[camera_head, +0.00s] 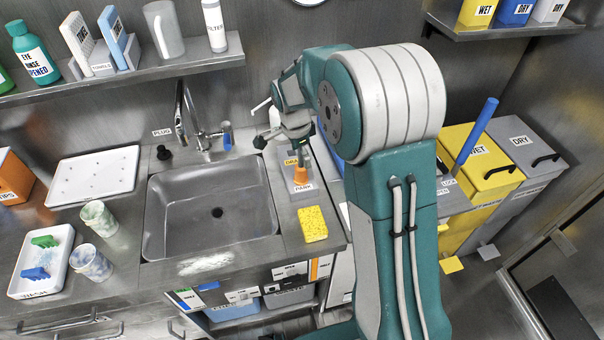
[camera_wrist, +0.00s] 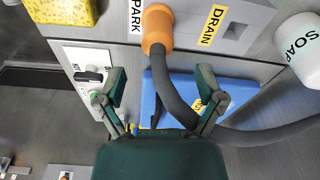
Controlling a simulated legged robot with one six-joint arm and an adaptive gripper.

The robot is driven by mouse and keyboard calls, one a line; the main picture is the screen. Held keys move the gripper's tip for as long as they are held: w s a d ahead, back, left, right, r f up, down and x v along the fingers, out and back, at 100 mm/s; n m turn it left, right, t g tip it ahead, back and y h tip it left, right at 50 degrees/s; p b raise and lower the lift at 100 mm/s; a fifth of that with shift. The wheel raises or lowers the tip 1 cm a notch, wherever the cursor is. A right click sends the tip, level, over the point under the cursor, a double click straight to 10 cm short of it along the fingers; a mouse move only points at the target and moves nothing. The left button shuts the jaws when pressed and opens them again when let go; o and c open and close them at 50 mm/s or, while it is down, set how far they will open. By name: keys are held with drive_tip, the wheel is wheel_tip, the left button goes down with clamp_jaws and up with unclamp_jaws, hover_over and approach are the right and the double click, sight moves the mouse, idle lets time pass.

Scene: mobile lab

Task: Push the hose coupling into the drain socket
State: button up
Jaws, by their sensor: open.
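The orange hose coupling (camera_wrist: 157,28) stands on a grey panel (camera_wrist: 195,12) beside the PARK label, with a dark hose (camera_wrist: 168,85) running from it. It also shows in the head view as an orange piece (camera_head: 300,178) on the counter right of the sink. The drain socket (camera_wrist: 234,31) is a dark square opening next to the DRAIN label, right of the coupling in the wrist view, and looks empty. My gripper (camera_wrist: 160,75) is open, its fingers either side of the hose in the picture; it touches nothing I can make out. In the head view my gripper (camera_head: 290,132) is above the panel.
A yellow sponge (camera_head: 312,223) lies on the counter in front of the panel. A soap bottle (camera_wrist: 303,45) stands beside the drain side. The sink (camera_head: 212,215) is to the left, with a faucet (camera_head: 193,125) behind it. A blue thing (camera_wrist: 185,95) lies beyond my fingers.

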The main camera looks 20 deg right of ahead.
sight(301, 165)
wheel_tip(301, 165, down, 5)
drive_tip(key=shift+f, duration=0.1)
drive_tip(key=shift+d, duration=0.1)
clamp_jaws()
